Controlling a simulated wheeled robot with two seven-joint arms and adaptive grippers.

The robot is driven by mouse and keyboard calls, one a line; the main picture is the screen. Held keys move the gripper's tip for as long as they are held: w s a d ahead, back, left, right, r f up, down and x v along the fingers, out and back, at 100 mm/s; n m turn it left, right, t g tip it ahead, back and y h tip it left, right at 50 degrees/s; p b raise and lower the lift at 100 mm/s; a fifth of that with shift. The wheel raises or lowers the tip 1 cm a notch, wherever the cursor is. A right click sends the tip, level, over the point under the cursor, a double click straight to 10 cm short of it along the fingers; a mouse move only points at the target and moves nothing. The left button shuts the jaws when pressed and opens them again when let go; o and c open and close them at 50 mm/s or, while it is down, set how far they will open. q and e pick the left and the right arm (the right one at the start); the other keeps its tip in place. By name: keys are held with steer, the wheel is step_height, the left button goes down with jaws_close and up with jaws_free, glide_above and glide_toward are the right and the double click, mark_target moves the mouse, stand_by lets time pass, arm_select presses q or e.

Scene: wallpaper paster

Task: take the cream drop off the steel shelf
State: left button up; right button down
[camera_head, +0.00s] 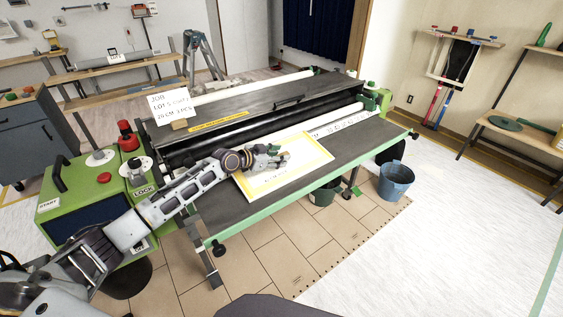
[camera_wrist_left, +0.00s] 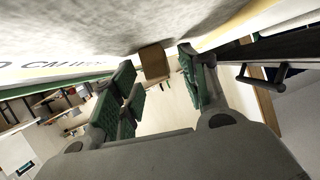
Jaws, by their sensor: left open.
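A cream-white sheet with a yellow border (camera_head: 312,158), which looks like the cream drop, lies on the grey steel shelf (camera_head: 370,139) at the front of the green machine. My left gripper (camera_head: 281,157) is over the sheet's middle and hides part of it. In the left wrist view its green-padded fingers (camera_wrist_left: 158,85) are apart. A small tan block (camera_wrist_left: 153,62) shows between the fingertips; I cannot tell whether they touch it. The pale sheet (camera_wrist_left: 110,35) with printed letters fills the top of that view. My right gripper is not in view.
A blue bucket (camera_head: 396,180) and a dark green bucket (camera_head: 325,192) stand below the shelf's front edge. A job card (camera_head: 170,107) stands on the machine's upper deck. A long dark roller (camera_head: 270,124) runs behind the shelf. The pale floor at the right front is clear.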

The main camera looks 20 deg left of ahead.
arm_select(q)
steer(key=shift+c, duration=0.2)
stand_by(0.3)
jaws_close()
